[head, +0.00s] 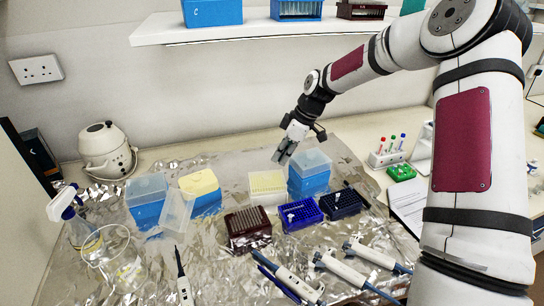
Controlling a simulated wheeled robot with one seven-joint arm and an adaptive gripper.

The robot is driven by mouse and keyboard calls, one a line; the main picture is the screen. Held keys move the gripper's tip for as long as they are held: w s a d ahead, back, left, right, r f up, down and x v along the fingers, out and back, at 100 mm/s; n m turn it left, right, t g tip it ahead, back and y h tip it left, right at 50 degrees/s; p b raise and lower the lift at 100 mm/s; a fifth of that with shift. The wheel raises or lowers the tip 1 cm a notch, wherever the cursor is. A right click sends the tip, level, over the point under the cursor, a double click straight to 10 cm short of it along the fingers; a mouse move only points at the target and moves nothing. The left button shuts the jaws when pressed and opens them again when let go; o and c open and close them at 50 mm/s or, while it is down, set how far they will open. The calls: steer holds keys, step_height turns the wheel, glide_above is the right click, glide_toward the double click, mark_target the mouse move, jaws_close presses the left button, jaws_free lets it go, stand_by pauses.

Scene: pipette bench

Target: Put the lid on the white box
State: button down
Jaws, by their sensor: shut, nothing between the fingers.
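The white box (267,188) stands open on the foil-covered bench, with pale yellow tips showing in its top. A clear, frosted lid (177,214) leans at a tilt between two blue boxes on the left. Another frosted cover (311,161) sits on top of a blue box (309,184) just right of the white box. My gripper (281,158) is shut and empty, pointing down above and behind the white box, close to the left side of that frosted cover. I cannot tell whether it touches the cover.
Blue boxes stand at left, one frosted-topped (146,187), one yellow-topped (201,187). Dark red (248,229), blue (301,214) and navy (343,203) racks are in front. Several pipettes (347,270) lie at the front. Glassware (107,250) stands front left. A shelf (235,31) overhangs the back.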

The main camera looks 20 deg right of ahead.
mark_target(267, 176)
steer(key=shift+w+a+f+g+h+b, duration=0.2)
steer(key=shift+w+a+f+h+b, duration=0.2)
steer(key=shift+f, duration=0.2)
steer(key=shift+w+a+f+g+h+b, duration=0.2)
steer(key=shift+a+f+h+b, duration=0.1)
steer(key=shift+a+f, duration=0.25)
steer(key=shift+w+a+f+h+b, duration=0.1)
steer(key=shift+a+f+h+b, duration=0.15)
steer(key=shift+f+h+b, duration=0.1)
steer(key=shift+w+a+g+h+b, duration=0.3)
steer(key=shift+a+h+b, duration=0.15)
steer(key=shift+h+b, duration=0.1)
steer(key=shift+w+a+r+h+b, duration=0.25)
steer(key=shift+r+h+b, duration=0.2)
steer(key=shift+r+h, duration=0.05)
steer(key=shift+f, duration=1.75)
steer(key=shift+f+b, duration=0.35)
steer(key=shift+f, duration=0.05)
steer(key=shift+r+p, duration=0.4)
steer(key=shift+r, duration=2.1)
steer(key=shift+r, duration=0.1)
